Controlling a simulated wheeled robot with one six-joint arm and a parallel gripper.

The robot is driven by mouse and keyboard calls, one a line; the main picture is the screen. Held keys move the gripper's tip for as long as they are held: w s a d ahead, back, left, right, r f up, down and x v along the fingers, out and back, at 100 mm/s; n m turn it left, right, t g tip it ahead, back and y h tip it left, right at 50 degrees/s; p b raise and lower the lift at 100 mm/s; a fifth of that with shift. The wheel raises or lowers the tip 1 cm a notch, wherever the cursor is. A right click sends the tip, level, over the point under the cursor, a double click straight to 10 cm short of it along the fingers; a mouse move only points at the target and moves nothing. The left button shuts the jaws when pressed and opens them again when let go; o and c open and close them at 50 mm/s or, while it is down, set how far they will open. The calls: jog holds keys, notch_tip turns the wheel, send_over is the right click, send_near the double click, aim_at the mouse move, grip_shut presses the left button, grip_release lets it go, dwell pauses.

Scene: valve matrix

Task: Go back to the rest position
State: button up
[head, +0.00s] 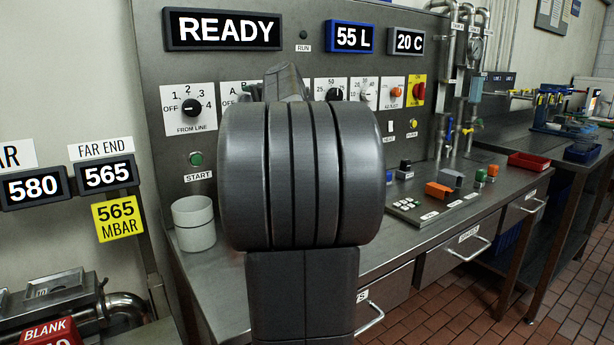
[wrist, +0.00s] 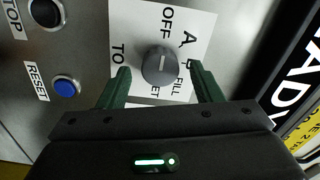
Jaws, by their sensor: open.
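My gripper (wrist: 160,88) is open in the wrist view. Its two green fingers stand apart on either side of a grey rotary knob (wrist: 160,66) on a white plate marked OFF, A and FILL. I cannot tell how far the fingertips are from the knob. In the head view my dark arm fills the middle and hides the gripper and most of that knob's plate (head: 236,90).
The control panel (head: 290,20) has a READY display (head: 223,30), a FROM LINE knob (head: 191,107) and a green START button (head: 196,159). A white cup (head: 194,222) stands on the bench at left. A blue RESET button (wrist: 66,87) is near the left finger.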

jog(key=m+p, duration=0.2)
jog(key=p, duration=0.1)
jog(key=shift+s+d+r+m, duration=0.1)
jog(key=shift+s+r+m, duration=0.05)
jog(key=shift+r+m, duration=0.2)
jog(key=m+p, duration=0.5)
jog(key=p, duration=0.1)
jog(key=m+p, duration=0.5)
jog(key=p, duration=0.1)
jog(key=m+p, duration=0.5)
jog(key=p, duration=0.2)
jog(key=shift+f, duration=0.35)
jog(key=shift+f, duration=0.1)
